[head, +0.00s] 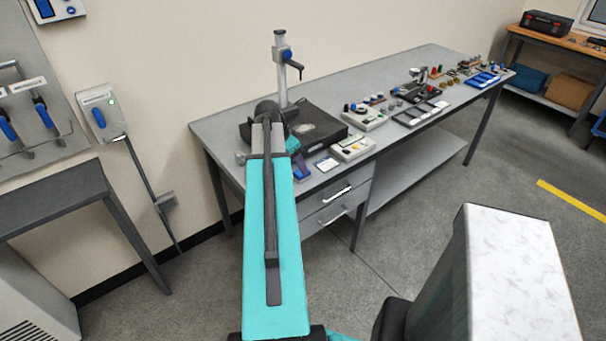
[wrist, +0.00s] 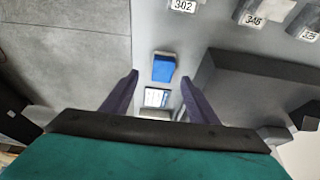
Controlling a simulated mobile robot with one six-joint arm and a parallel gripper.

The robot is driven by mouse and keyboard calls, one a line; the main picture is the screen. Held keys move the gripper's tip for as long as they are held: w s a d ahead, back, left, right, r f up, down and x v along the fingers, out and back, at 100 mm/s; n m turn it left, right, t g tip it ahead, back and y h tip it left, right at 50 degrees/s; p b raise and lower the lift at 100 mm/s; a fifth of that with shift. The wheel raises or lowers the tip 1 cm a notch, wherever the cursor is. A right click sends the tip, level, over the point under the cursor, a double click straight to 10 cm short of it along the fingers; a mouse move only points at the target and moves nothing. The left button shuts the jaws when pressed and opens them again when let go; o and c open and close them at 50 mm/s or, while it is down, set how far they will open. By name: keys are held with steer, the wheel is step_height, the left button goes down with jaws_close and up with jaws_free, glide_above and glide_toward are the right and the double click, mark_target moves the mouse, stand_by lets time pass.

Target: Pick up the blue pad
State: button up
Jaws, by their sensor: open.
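The blue pad (wrist: 163,68) shows in the wrist view as a small block with a bright blue face and a paler edge, on the grey bench top. My gripper (wrist: 160,80) has its two purple fingers spread wide, one on each side in the picture, with the pad showing between the fingertips. Nothing is held. I cannot tell the height of the fingertips above the pad.
A white card (wrist: 157,97) lies close to the pad. Grey labelled blocks (wrist: 268,10) and a dark plate (wrist: 262,75) are nearby. In the head view a stand post (head: 281,70) rises behind my arm, and a pale device (head: 353,147) stands to the right on the bench (head: 225,125).

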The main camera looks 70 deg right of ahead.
stand_by(0.3)
steer(key=shift+d+p+x, duration=0.2)
steer(key=shift+p+x, duration=0.6)
steer(key=shift+x, duration=0.35)
steer(key=shift+p+x, duration=0.45)
steer(key=shift+x, duration=0.85)
steer(key=shift+w, duration=0.1)
steer(key=shift+f, duration=0.1)
steer(key=c, duration=1.1)
